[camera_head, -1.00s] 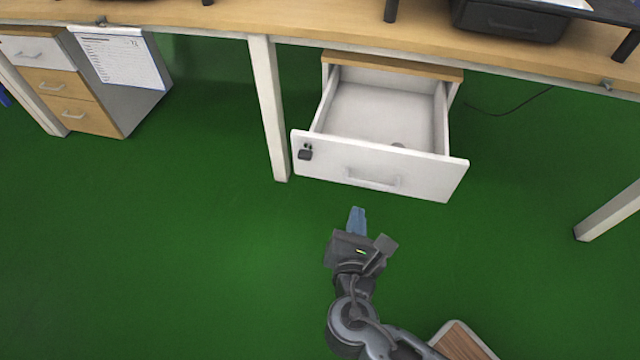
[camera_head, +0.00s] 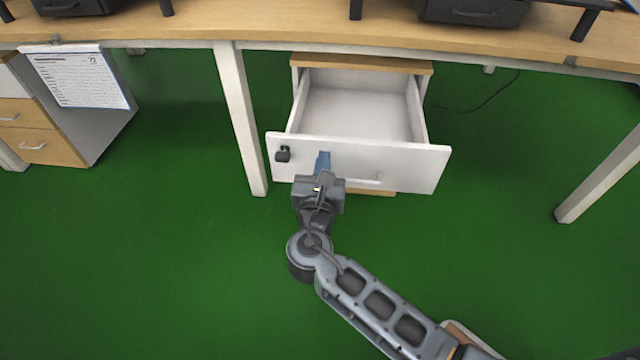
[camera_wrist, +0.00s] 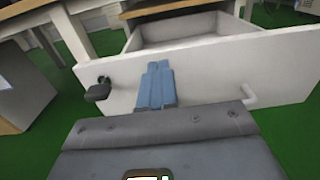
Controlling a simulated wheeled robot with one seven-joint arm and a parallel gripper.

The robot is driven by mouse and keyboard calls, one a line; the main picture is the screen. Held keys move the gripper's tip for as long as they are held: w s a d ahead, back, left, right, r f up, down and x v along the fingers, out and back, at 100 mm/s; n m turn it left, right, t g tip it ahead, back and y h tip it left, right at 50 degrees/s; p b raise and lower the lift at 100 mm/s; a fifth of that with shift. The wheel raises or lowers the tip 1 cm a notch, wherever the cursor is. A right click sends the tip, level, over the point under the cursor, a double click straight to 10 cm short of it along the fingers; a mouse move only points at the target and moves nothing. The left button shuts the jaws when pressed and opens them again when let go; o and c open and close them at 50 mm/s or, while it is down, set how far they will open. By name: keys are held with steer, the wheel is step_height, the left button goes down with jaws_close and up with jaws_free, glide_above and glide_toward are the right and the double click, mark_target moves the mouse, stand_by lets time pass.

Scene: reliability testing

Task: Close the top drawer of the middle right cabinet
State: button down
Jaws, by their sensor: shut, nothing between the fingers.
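The top drawer (camera_head: 425,168) of the cabinet under the desk is pulled out, with a white front, a bar handle and a dark lock at its upper left. Its inside looks empty. The cabinet (camera_head: 300,62) has a wooden top edge behind it. My gripper (camera_head: 323,160) has its blue fingers shut and empty, at the drawer front between the lock and the handle. In the wrist view the fingers (camera_wrist: 155,85) point at the white front (camera_wrist: 215,75); I cannot tell whether they touch it. The handle (camera_wrist: 255,97) is right of them.
A white desk leg (camera_head: 240,120) stands just left of the drawer. Another leg (camera_head: 600,180) is at the right. A second cabinet (camera_head: 40,145) with a paper sheet (camera_head: 80,78) on its side stands at the far left. The green floor (camera_head: 150,270) in front is clear.

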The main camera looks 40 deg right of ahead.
mark_target(327, 143)
steer(key=shift+x, duration=1.55)
steer(key=shift+w+d, duration=0.1)
steer(key=shift+d, duration=0.1)
steer(key=b+x, duration=0.5)
steer(key=x, duration=2.1)
steer(key=shift+w+d, duration=0.25)
